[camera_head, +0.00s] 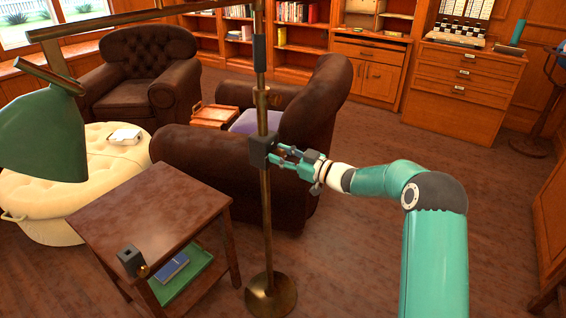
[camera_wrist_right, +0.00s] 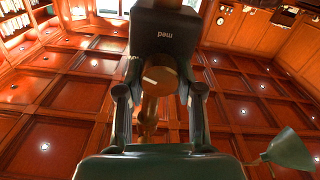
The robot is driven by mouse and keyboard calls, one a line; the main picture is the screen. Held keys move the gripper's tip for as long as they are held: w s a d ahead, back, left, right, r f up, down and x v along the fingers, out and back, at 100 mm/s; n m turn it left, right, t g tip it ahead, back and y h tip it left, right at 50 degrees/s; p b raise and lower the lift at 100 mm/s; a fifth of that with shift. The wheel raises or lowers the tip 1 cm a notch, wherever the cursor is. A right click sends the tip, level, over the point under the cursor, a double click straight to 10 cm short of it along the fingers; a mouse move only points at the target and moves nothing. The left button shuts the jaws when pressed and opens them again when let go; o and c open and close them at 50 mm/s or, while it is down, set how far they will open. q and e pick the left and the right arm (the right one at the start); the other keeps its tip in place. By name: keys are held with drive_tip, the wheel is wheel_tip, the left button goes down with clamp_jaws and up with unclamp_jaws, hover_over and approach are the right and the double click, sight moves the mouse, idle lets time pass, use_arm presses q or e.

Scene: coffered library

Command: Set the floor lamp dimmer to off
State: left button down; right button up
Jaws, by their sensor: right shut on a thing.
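The floor lamp has a brass pole (camera_head: 266,215) on a round base and a green shade (camera_head: 43,136) at the far left. A dark dimmer box (camera_head: 261,150) is fixed on the pole. In the right wrist view the dimmer box (camera_wrist_right: 165,30) bears the label "med", seen upside down. Below the label is a brownish round knob (camera_wrist_right: 160,74) with a short white mark pointing toward picture left. My right gripper (camera_head: 283,154) reaches the box from the right. Its fingers (camera_wrist_right: 160,92) are shut on the knob from both sides. My left gripper is not in view.
A wooden side table (camera_head: 150,215) stands left of the pole, with a small dark block (camera_head: 131,261) on top. A brown armchair (camera_head: 325,120) stands close behind the pole and gripper. A cream ottoman (camera_head: 110,165) is at the left. Open floor lies at the right.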

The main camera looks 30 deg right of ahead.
drive_tip(key=n+b, duration=0.2)
drive_tip(key=f+n+b, duration=0.1)
drive_tip(key=n+b, duration=0.1)
drive_tip(key=n, duration=0.1)
drive_tip(key=shift+s+d+f+b, duration=0.1)
drive_tip(key=shift+f+b, duration=0.05)
drive_tip(key=shift+b, duration=0.15)
drive_tip(key=n+b, duration=0.4)
drive_tip(key=n, duration=0.2)
drive_tip(key=n+b, duration=0.5)
drive_tip(key=n, duration=0.1)
drive_tip(key=shift+f, duration=0.1)
drive_tip(key=n+b, duration=0.1)
drive_tip(key=n, duration=0.1)
drive_tip(key=shift+n+b, duration=0.35)
drive_tip(key=shift+n, duration=0.05)
drive_tip(key=shift+n+b, duration=0.7)
drive_tip(key=shift+n, duration=0.5)
drive_tip(key=shift+r, duration=0.2)
drive_tip(key=o, duration=1.2)
drive_tip(key=shift+r, duration=0.1)
